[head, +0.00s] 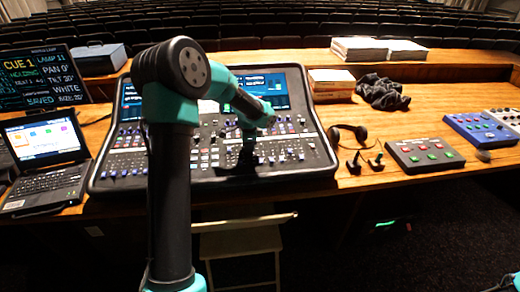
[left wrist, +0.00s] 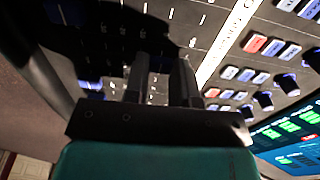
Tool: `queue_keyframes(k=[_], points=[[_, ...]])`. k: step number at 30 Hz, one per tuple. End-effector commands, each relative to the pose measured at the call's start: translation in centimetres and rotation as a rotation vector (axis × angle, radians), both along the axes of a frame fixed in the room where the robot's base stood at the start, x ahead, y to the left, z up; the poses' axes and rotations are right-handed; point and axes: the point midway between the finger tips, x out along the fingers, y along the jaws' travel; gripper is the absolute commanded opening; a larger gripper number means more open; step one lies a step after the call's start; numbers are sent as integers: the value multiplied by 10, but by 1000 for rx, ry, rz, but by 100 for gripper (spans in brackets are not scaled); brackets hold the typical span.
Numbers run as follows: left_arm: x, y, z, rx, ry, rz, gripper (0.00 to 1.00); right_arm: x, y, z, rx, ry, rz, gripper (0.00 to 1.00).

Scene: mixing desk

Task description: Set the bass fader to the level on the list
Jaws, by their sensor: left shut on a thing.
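The mixing desk (head: 212,165) is a dark, sloping panel with rows of knobs, buttons and faders. My left gripper (head: 243,168) points down onto its lower middle part, among the fader slots. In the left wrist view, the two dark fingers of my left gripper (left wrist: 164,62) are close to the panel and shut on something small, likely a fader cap. The cap is hidden by the fingers and shadow, so its level and label cannot be read. My right gripper is not in view. I cannot make out a list with a bass level.
A dark cue board (head: 42,78) and a laptop (head: 45,158) stand at the left. Headphones (head: 347,133), a grey button box (head: 425,154) and a blue box (head: 477,128) are at the right.

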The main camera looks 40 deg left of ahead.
Motion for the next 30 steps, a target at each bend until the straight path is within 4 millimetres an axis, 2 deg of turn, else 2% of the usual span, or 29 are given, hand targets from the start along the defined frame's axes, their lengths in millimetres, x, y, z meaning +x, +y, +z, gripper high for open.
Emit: queue_keyframes(k=[8, 9, 16, 25, 30], points=[[1, 0, 0, 0, -3, -1, 0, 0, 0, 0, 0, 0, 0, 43], [1, 0, 0, 0, -3, -1, 28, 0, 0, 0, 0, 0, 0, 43], [1, 0, 0, 0, -1, -1, 50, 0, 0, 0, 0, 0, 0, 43], [1, 0, 2, 1, -2, -1, 51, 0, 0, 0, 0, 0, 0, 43], [0, -1, 13, 1, -4, -2, 51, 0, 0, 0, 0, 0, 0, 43]])
